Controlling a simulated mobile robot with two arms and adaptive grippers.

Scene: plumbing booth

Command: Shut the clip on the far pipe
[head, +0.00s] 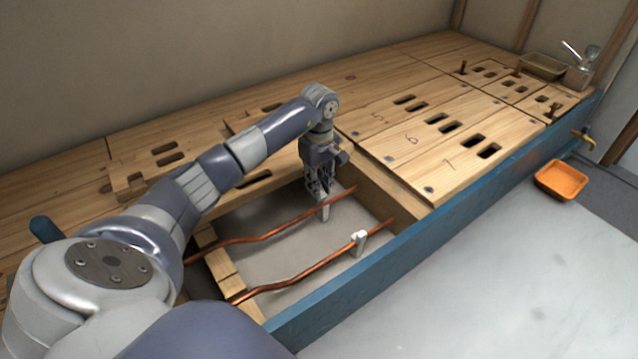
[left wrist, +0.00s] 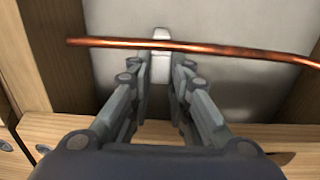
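The far copper pipe (head: 270,234) runs across the opening in the wooden deck; it also crosses the left wrist view (left wrist: 235,50). Its pale clip (head: 323,214) stands under my left gripper (head: 321,190), partly hidden in the head view. In the left wrist view the clip (left wrist: 160,68) sits between my two fingers, with a small part showing beyond the pipe. My left gripper (left wrist: 161,62) is open, fingers pointing down on either side of the clip. I cannot tell whether they touch it or whether its jaw is closed. My right gripper is not in view.
The near copper pipe (head: 300,274) carries a white clip (head: 359,242) closer to the blue beam (head: 350,290). Wooden deck panels (head: 440,140) edge the opening. An orange tray (head: 561,181) lies on the floor at right, outside the beam.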

